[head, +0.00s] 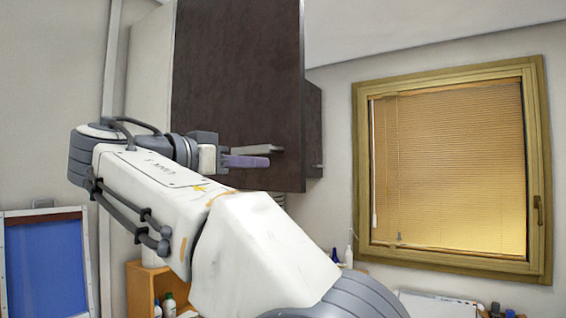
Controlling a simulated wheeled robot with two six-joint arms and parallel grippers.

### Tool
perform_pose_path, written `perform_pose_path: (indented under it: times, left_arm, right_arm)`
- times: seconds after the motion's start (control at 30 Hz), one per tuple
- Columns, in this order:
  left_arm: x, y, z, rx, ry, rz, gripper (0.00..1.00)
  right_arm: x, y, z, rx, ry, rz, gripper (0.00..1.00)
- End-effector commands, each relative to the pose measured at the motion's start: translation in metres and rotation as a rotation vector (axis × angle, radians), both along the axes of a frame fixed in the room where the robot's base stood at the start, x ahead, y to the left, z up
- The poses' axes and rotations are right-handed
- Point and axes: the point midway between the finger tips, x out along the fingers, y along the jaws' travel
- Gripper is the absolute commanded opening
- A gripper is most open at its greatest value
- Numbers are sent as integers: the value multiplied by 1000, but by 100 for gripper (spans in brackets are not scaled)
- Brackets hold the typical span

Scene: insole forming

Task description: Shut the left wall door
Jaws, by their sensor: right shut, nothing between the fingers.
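The left wall door (237,70) is a dark brown panel of the wall cabinet in the upper middle of the head view. It appears to stand out in front of the smaller dark panel behind it; its exact angle is hard to tell. My left gripper is out of view.
A second dark cabinet panel (313,125) with a small handle shows behind the door's right edge. A window with a blind (450,170) is on the right wall. A blue framed panel (45,265) stands at lower left, near an orange shelf (140,290) with bottles.

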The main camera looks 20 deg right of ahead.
Motion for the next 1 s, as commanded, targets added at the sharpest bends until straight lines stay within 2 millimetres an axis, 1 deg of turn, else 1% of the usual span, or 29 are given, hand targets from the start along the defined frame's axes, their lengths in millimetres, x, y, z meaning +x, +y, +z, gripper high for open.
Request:
perform_pose_path:
  times: [0.03,0.2,0.3,0.4,0.53,0.87,1.0]
  left_arm:
    - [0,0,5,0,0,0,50]
    - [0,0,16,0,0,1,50]
    - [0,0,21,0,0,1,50]
    - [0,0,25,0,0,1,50]
    - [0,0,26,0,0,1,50]
    - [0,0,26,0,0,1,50]
    - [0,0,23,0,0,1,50]
  right_arm:
    - [4,-13,3,-1,2,-7,0]
    - [20,-42,4,-1,3,-7,0]
    - [26,-55,3,1,3,-6,0]
    - [31,-63,2,-1,3,-5,0]
    - [34,-68,1,0,2,-3,0]
    - [34,-68,0,0,1,-2,0]
    - [35,-72,-1,0,1,8,0]
